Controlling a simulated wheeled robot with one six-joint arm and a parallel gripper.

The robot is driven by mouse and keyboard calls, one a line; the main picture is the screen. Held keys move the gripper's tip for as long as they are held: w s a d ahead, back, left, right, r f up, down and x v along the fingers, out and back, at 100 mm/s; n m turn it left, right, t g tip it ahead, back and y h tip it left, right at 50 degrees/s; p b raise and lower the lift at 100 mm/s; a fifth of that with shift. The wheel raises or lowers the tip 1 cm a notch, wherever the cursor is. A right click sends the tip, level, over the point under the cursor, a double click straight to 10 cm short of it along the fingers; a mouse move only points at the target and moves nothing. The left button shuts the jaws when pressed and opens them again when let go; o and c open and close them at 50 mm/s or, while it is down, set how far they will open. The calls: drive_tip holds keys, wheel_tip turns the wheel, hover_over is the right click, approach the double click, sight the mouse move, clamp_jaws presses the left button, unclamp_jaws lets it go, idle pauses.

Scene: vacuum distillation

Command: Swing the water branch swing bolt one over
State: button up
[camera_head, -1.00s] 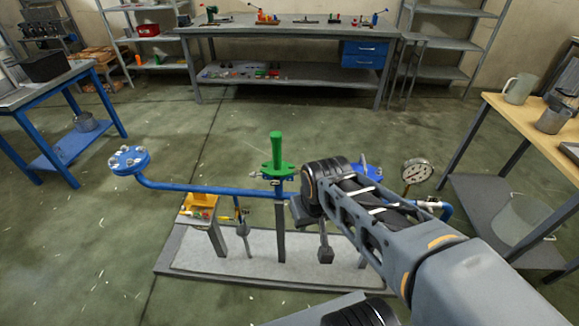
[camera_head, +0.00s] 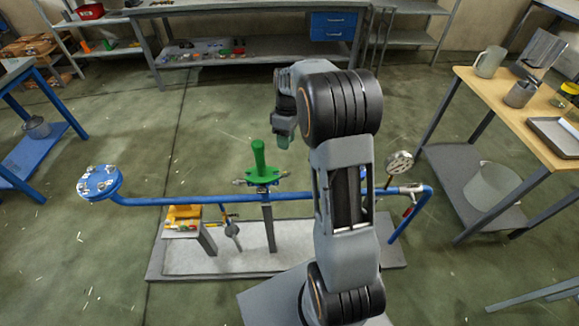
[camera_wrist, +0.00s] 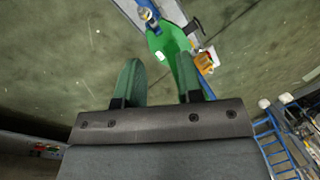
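No single swing bolt can be picked out as the water branch's first one. A round blue flange (camera_head: 100,183) with several metal bolts around its rim sits at the left end of the blue pipe (camera_head: 160,201). A green upright fitting (camera_head: 259,165) stands mid-pipe. My gripper (camera_head: 286,141) is raised behind and to the right of the green fitting, partly hidden by my arm. In the wrist view its two green fingers stand apart with nothing between them, and the green fitting (camera_wrist: 172,45) lies beyond the fingertips. My arm hides part of the pipe's right side.
A pressure gauge (camera_head: 399,163) stands right of my arm. The rig rests on a grey base plate (camera_head: 190,262), with a small yellow-topped stand (camera_head: 183,214) at its left. A wooden-topped table (camera_head: 520,120) is at right, a workbench (camera_head: 250,8) behind. Floor at left is open.

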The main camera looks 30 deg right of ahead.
sight(288, 173)
drive_tip(key=f, duration=0.5)
drive_tip(key=f+n+p, duration=0.1)
drive_tip(key=f, duration=0.4)
drive_tip(key=f+n+g+p, duration=0.1)
drive_tip(key=f, duration=0.5)
drive_tip(key=shift+s+d+y, duration=0.35)
drive_tip(key=shift+y, duration=0.05)
clamp_jaws()
drive_tip(key=shift+w+a+r+g+h, duration=0.1)
drive_tip(key=shift+a+r+g+h, duration=0.2)
drive_tip(key=shift+h, duration=0.4)
